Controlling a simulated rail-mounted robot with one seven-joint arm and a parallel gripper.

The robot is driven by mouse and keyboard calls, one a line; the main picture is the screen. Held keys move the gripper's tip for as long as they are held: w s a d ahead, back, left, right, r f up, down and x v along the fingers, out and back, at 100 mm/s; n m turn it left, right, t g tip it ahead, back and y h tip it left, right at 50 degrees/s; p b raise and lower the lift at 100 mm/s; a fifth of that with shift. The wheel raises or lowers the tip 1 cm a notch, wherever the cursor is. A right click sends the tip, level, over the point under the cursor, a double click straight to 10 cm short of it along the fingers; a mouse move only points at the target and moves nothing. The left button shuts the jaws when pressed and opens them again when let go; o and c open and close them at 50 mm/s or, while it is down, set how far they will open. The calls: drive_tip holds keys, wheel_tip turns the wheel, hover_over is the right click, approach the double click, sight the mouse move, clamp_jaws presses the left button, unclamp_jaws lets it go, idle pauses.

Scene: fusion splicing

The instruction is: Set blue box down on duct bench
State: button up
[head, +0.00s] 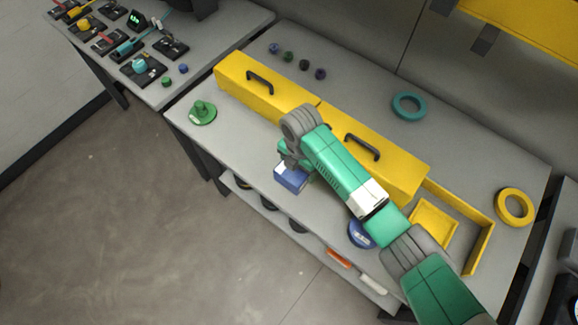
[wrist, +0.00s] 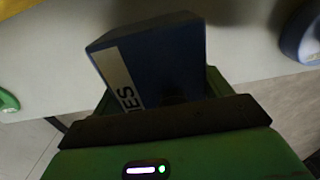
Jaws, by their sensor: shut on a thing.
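The blue box (head: 290,177) is in my gripper (head: 287,165) near the front edge of the grey duct bench (head: 240,130). In the wrist view the blue box (wrist: 158,62) fills the upper middle, with a white lettered label on its left side. My gripper (wrist: 165,100) is shut on it; the fingertips are mostly hidden by the box. The bench top (wrist: 60,60) shows behind the box. I cannot tell whether the box touches the bench or hangs just above it.
Long yellow ducts with black handles (head: 265,88) lie along the bench behind the box. A green round-based piece (head: 202,111) stands at the left, and a blue round thing (head: 361,234) at the right. Teal (head: 409,94) and yellow (head: 514,193) rings lie farther back. A lower shelf holds several items.

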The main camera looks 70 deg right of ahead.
wheel_tip(320, 180, down, 5)
drive_tip(key=shift+f+b, duration=0.15)
drive_tip(key=shift+b, duration=0.5)
drive_tip(key=o, duration=1.2)
wheel_tip(320, 180, up, 12)
drive_tip(key=p, duration=0.3)
drive_tip(key=shift+w, duration=0.1)
